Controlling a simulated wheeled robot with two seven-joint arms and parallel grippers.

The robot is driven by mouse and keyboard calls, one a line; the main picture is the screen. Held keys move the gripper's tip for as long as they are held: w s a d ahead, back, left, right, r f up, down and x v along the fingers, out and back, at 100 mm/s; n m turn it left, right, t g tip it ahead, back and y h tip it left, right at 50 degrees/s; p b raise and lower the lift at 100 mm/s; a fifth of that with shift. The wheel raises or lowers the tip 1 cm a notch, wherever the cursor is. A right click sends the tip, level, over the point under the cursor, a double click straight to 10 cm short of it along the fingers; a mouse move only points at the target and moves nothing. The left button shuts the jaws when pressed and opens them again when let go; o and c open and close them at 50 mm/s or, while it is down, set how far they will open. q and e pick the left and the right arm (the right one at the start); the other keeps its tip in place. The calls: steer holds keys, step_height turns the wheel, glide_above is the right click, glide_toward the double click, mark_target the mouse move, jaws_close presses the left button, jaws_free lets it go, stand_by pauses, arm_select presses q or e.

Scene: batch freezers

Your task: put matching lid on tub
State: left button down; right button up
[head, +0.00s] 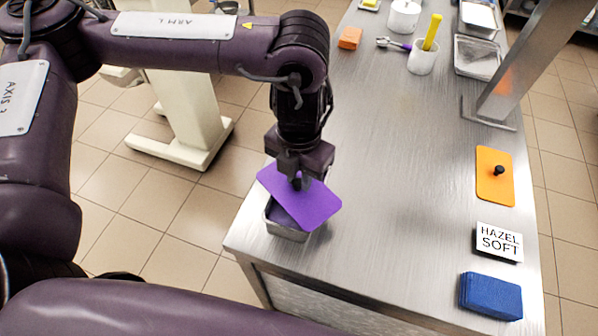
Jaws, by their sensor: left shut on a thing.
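My left gripper (298,180) is shut on the purple lid (314,205), by a small dark knob at its middle. The lid is tilted and turned relative to the metal tub (287,232) below it. The tub stands near the table's left front corner, with purple contents partly showing under the lid. Whether lid and tub touch cannot be told. An orange lid (494,180) with a black knob lies at the right edge of the table. My right gripper is not in view.
The steel table (400,215) is clear in its middle. At the right are a HAZEL SOFT sign (499,242) and a blue cloth stack (491,296). A metal post (510,85) stands behind. White cups (422,57), an orange block (350,38) and trays (477,57) are farther back.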

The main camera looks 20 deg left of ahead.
arm_select(q)
steer(key=c, duration=0.7)
jaws_free()
steer(key=shift+r+p, duration=3.55)
jaws_close()
